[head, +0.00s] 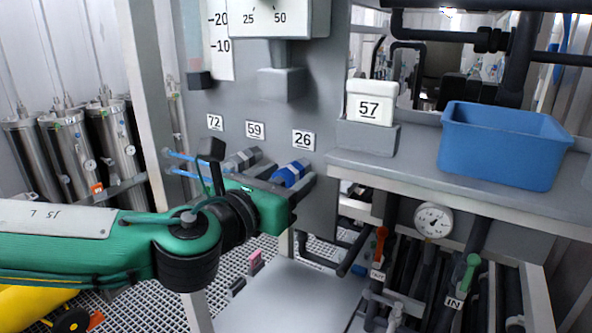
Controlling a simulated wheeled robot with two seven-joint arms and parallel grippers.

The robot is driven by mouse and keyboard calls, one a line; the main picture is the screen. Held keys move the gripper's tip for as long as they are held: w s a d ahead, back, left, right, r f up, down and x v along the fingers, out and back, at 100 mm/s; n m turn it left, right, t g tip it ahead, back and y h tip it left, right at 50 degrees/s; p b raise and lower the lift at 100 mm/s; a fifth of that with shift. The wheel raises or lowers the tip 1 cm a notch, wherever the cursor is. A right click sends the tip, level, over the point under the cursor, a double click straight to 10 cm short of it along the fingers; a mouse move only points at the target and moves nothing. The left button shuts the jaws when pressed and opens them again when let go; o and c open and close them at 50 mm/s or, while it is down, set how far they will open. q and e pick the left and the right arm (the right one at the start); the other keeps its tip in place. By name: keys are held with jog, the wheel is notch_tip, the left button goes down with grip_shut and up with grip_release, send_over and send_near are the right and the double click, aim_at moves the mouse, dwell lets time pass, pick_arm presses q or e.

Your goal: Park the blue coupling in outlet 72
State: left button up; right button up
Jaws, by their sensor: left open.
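The blue coupling (291,173) sits on the grey panel under the label 26 (303,140). My left gripper (287,177) is open at the blue coupling, with a dark finger showing on each side of it. Whether the fingers touch it I cannot tell. The label 72 (215,122) is at the left of the row on the panel. The outlet below it is largely hidden behind a black part of my left arm, so I cannot tell its state. My right gripper is not in view.
A grey coupling (243,159) sits under the label 59 (255,130), between the other two positions. A grey shelf (430,170) juts out at right with a white box marked 57 (370,103) and a blue bin (503,146). A gauge (433,220) and pipes are below.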

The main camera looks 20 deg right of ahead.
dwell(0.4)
pick_arm(q)
grip_shut()
jog(key=shift+s+a+f, duration=0.1)
jog(key=shift+b+v, duration=0.3)
jog(key=shift+v, duration=0.65)
jog(key=shift+b+v, duration=0.3)
jog(key=shift+v, duration=1.65)
